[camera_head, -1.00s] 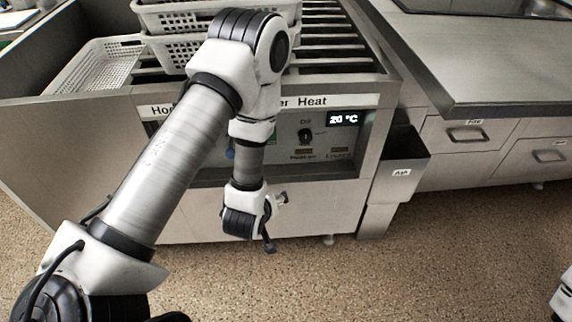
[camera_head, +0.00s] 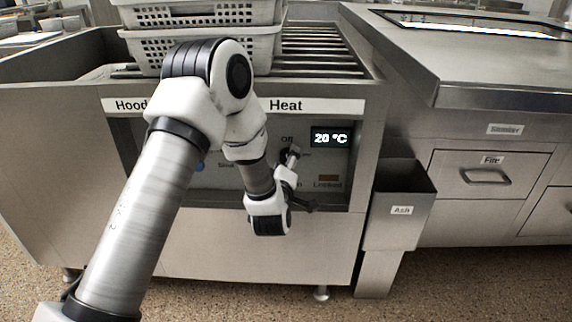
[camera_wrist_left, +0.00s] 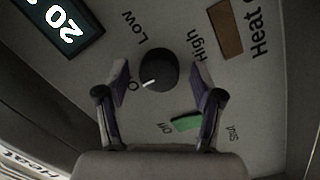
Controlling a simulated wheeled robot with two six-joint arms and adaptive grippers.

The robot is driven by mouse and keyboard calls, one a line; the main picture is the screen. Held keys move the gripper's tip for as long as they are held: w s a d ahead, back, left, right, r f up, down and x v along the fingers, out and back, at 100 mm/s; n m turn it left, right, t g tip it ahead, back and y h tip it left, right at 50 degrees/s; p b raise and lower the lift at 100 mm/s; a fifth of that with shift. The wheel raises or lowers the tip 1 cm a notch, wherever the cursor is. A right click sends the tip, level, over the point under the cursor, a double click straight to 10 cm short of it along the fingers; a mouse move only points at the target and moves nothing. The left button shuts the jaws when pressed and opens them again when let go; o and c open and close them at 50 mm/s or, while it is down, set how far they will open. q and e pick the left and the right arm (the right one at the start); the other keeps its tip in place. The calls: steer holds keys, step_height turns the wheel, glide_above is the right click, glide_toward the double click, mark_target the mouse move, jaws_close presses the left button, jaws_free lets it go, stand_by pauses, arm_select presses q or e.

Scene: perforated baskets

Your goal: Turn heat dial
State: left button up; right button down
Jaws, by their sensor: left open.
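The heat dial (camera_wrist_left: 158,69) is a round black knob with a white pointer line on a grey control panel. In the left wrist view it lies between the two fingers of my left gripper (camera_wrist_left: 165,88), which is open. No finger visibly touches the dial. In the head view my left gripper (camera_head: 301,182) is in front of the panel, and the dial is mostly hidden behind it. The display (camera_head: 331,138) beside the dial reads 20 °C. Labels "Low" and "High" show around the dial in the wrist view. My right gripper is not in view.
A green lamp (camera_wrist_left: 186,123) and a brown indicator (camera_wrist_left: 226,28) sit near the dial. White perforated baskets (camera_head: 198,50) are stacked on the unit above. A metal "Ash" bin (camera_head: 402,210) stands to the right of the panel.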

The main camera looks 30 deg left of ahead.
arm_select(q)
steer(key=c, duration=1.1)
steer(key=shift+c, duration=0.2)
steer(key=shift+r, duration=0.1)
steer(key=m+p, duration=0.2)
steer(key=p, duration=0.1)
steer(key=shift+r+m, duration=0.2)
steer(key=shift+m, duration=0.1)
steer(key=shift+d+m+g+y+p, duration=0.15)
steer(key=shift+m+g+p, duration=0.3)
steer(key=shift+m+p, duration=2.95)
steer(key=shift+a+m+g+y+p, duration=0.1)
steer(key=shift+m+g+y+p, duration=0.25)
steer(key=shift+m+p, duration=3.05)
steer(key=shift+f+m, duration=0.1)
steer(key=shift+m, duration=0.2)
